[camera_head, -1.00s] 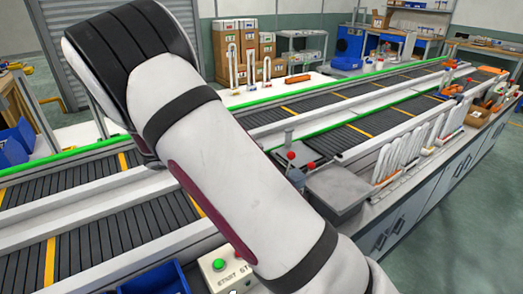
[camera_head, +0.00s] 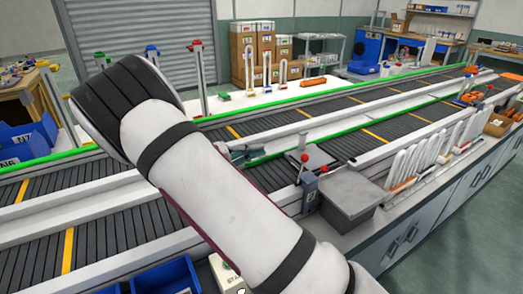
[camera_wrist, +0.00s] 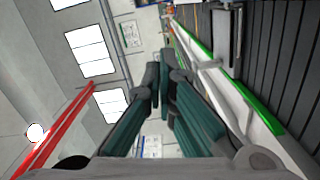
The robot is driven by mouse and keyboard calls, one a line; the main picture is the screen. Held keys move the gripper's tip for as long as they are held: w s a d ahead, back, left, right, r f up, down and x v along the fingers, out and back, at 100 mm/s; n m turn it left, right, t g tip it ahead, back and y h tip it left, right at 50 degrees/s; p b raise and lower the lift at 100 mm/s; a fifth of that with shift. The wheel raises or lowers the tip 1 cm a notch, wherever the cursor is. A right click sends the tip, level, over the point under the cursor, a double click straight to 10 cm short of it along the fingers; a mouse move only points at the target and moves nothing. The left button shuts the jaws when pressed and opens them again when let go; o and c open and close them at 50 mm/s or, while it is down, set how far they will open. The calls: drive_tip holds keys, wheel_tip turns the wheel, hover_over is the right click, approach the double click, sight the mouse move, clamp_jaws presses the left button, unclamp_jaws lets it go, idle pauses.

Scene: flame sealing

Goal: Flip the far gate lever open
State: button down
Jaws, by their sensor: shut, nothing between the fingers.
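Two levers with red ball knobs stand by the near conveyor in the head view. The upper-left knob (camera_head: 304,158) looks like the far gate lever; the other knob (camera_head: 323,168) sits to its right on a grey post. I cannot tell clearly how either lever is set. My gripper shows as a small teal part (camera_head: 240,153) behind my arm, left of the knobs and apart from them. In the wrist view my gripper (camera_wrist: 163,75) has its teal fingers close together, with nothing seen between them. No red knob is clearly seen there.
A grey box (camera_head: 348,195) stands right of the levers. Conveyors with green rails (camera_head: 340,92) run across. Posts with green, blue and red heads (camera_head: 195,47) stand behind. A blue bin (camera_head: 165,277) is at the front. A red bar (camera_wrist: 70,125) crosses the wrist view's left.

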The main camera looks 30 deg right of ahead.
drive_tip(key=s+d+p, duration=0.2)
drive_tip(key=s+d, duration=0.2)
drive_tip(key=d, duration=0.5)
drive_tip(key=shift+f, duration=0.4)
drive_tip(key=shift+s+a, duration=0.1)
drive_tip(key=shift+a, duration=0.05)
drive_tip(key=shift+s+m+p, duration=0.3)
drive_tip(key=shift+m, duration=0.1)
